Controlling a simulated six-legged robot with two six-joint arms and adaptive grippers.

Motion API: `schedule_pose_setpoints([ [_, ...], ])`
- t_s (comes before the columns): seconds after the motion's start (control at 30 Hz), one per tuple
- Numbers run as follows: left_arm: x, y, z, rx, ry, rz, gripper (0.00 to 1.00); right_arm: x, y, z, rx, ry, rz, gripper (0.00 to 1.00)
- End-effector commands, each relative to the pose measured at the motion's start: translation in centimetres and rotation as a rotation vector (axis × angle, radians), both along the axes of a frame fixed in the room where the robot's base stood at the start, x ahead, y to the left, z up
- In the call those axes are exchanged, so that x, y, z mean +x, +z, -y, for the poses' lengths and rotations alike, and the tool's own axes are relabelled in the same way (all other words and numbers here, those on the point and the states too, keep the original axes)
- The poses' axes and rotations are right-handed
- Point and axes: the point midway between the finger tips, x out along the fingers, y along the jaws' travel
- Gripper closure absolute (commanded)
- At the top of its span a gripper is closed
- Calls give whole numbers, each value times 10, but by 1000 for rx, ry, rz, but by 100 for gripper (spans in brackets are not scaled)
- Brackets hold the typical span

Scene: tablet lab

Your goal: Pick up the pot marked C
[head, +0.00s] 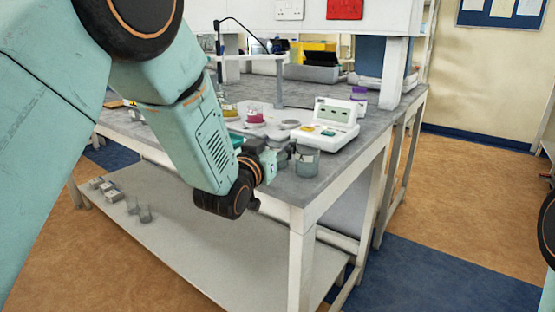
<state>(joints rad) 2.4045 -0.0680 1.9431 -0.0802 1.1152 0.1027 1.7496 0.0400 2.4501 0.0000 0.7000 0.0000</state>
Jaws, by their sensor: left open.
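A clear glass pot (306,161) with greyish contents stands near the front edge of the grey bench. No letter can be read on it, so I cannot tell whether it is the pot marked C. My left gripper (277,158) is open just left of this pot, low over the bench top. My wrist and forearm hide part of the bench and the things behind them. I cannot tell whether the fingers touch the pot. My right gripper is out of view.
A white instrument (331,122) with coloured buttons stands behind the pot. A red-topped container (254,117) and a purple-capped bottle (358,97) stand farther back. The bench (335,177) is bare right of the pot. Small pale blocks (105,188) lie on the lower shelf.

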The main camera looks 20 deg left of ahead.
Motion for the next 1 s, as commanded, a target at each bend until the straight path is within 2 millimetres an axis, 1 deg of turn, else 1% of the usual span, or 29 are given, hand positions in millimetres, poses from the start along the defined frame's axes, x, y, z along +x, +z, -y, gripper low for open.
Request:
schedule_pose_setpoints([
  [0.1,9,0,1,0,0,1,45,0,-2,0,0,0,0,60],
  [0.37,12,1,1,0,0,1,45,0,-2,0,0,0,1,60],
  [0.8,12,0,1,0,0,-1,83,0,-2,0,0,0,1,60],
  [0.83,12,1,1,0,0,0,84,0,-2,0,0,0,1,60],
  [1.0,12,0,1,0,0,-1,84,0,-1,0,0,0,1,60],
])
